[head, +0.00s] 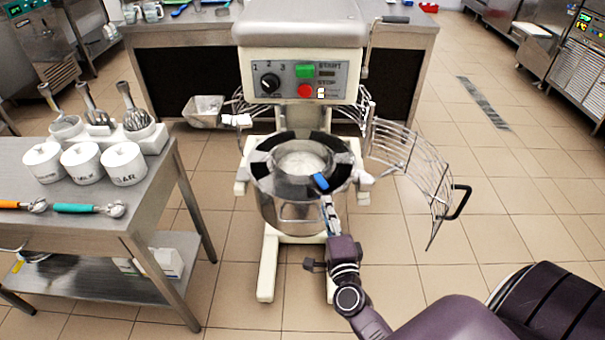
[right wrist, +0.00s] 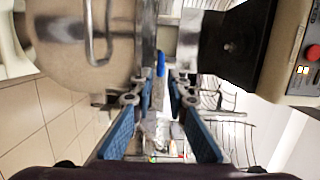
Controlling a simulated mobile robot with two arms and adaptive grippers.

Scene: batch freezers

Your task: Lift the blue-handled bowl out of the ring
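The steel bowl (head: 283,213) stands in the mixer's ring below the machine head, with a black-and-grey rim (head: 262,158) around its top. Its blue handle (head: 320,182) is at the front right of the rim. My right gripper (head: 326,204) reaches up from below, close to the blue handle. In the right wrist view, the blue handle (right wrist: 161,60) shows between and beyond the two blue-padded fingers (right wrist: 160,90). The fingers are apart, with a gap on both sides of the handle. I see no contact. My left gripper is not in view.
The wire guard (head: 412,165) swings open at the right of the mixer, near my right arm. A steel table (head: 140,220) with white pots (head: 124,164) and scoops stands at the left. A bench is behind the mixer. The floor at the right is clear.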

